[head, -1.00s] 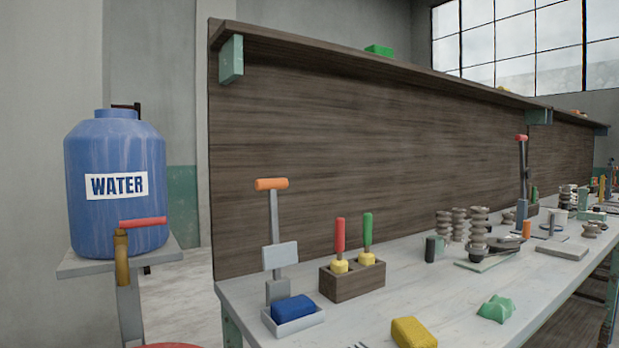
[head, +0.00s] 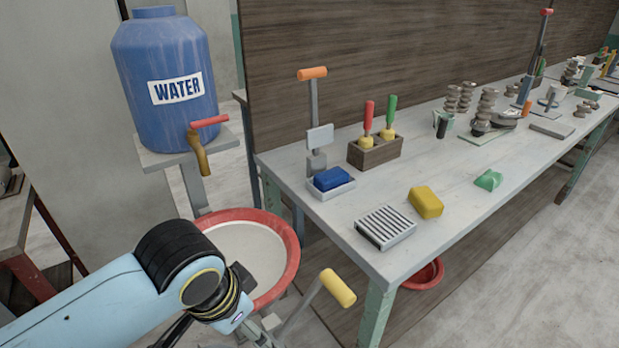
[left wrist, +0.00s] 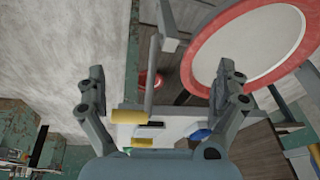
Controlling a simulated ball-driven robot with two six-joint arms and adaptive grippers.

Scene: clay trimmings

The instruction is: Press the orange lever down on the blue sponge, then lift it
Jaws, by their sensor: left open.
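The orange lever (head: 313,74) stands upright on a grey post at the back left of the workbench, with a pale plate partway down it. The blue sponge (head: 332,179) lies in a shallow grey tray (head: 331,190) at the foot of the lever, below the plate and apart from it. My left gripper (left wrist: 160,85) is open and empty, its two fingers spread wide in the left wrist view. In the head view my left arm is at the lower left, well short of the lever, and its fingers are mostly hidden. My right gripper is not in view.
A red-rimmed basin (head: 287,262) and a yellow-ended handle (head: 338,287) stand between my left arm and the workbench (head: 420,160). A wooden tool block (head: 375,153), grey ridged block (head: 385,228) and yellow sponge (head: 426,202) are on the bench. A blue water barrel (head: 165,75) stands left.

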